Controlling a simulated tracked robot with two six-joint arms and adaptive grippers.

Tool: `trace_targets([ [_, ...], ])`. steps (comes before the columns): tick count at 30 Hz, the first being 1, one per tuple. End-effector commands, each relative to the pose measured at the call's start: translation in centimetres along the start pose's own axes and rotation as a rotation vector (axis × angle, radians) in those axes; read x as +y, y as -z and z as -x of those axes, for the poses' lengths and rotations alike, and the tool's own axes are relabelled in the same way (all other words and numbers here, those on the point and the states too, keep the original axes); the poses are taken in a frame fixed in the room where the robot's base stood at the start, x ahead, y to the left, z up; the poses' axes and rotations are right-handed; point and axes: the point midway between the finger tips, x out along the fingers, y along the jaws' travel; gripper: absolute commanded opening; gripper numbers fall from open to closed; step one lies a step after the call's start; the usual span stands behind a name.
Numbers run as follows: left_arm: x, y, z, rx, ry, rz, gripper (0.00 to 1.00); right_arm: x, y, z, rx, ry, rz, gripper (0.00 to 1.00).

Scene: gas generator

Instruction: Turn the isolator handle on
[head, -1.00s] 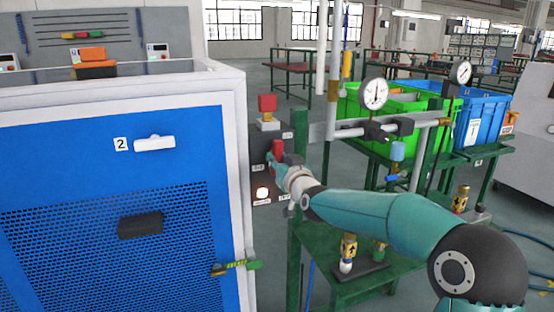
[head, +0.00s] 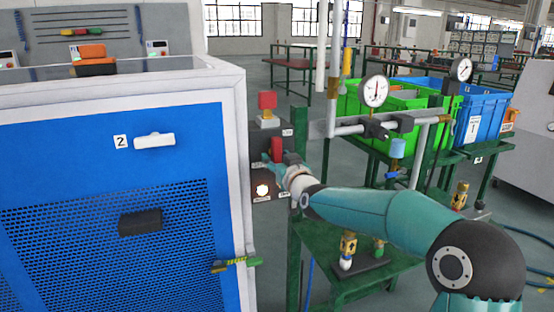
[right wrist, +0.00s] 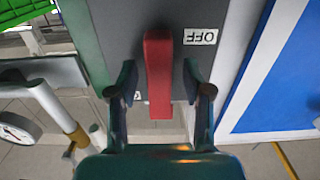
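The red isolator handle (head: 277,148) is on the dark panel beside the blue cabinet. In the right wrist view the handle (right wrist: 158,75) is a long red bar, with an OFF label (right wrist: 200,36) beside it. My right gripper (head: 275,162) is at the panel by the handle. In the right wrist view the gripper (right wrist: 160,80) is open, one finger on each side of the handle, with gaps showing between fingers and bar. My left gripper is not in view.
A red button (head: 267,102) is above the handle, and a lit lamp (head: 262,190) is below it. The blue cabinet (head: 100,200) stands close on the left. Pipes with a gauge (head: 375,91) and the green stand (head: 345,262) are on the right.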

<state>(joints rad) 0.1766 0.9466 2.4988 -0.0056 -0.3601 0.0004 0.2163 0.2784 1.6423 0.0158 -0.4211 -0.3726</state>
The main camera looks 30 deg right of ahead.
Motion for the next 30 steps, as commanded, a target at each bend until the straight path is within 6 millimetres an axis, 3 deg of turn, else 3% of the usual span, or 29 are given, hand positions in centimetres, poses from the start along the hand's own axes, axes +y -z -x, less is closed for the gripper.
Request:
trace_targets([
  [8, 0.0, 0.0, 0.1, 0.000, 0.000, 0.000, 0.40, 0.0, 0.3, 0.2, 0.006, -0.001, -0.001, 0.50],
  [13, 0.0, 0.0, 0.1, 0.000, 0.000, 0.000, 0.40, 0.1, 0.4, 1.5, 0.007, -0.002, -0.002, 0.50],
  [30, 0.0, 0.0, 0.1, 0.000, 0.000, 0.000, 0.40, 0.0, 0.1, 11.1, 0.005, -0.001, -0.001, 0.50],
])
